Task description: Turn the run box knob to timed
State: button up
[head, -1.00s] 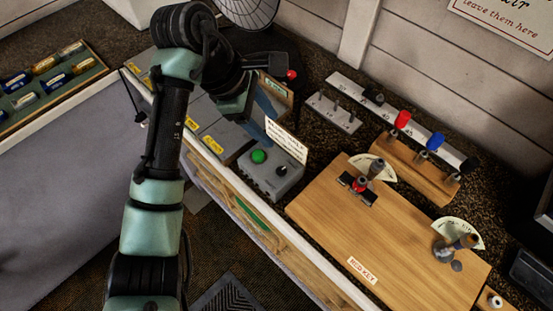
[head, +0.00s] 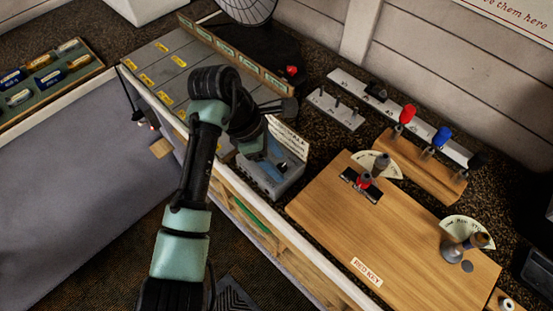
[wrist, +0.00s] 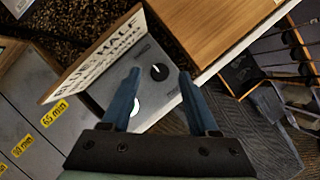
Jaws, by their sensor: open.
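The run box (head: 286,186) is a small grey box at the counter's front edge, left of the wooden board. Its black round knob (wrist: 159,72) with a pale pointer mark shows in the wrist view, with small lettering beside it too small to read. A pale round button (wrist: 134,106) sits close to the left finger. My gripper (wrist: 158,78) is open and empty. Its blue fingers point at the box, with the knob between and a little beyond the tips in the picture. In the head view my arm hides part of the box.
A sign card (wrist: 95,55) stands up along the box's back edge, close to my left finger. Grey bins with yellow minute labels (wrist: 54,114) lie to the left.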

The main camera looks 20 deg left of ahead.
jog(key=shift+d+f, duration=0.1)
jog(key=shift+f, duration=0.15)
grip_shut()
jog(key=shift+r+p, duration=0.15)
jog(key=shift+p, duration=0.35)
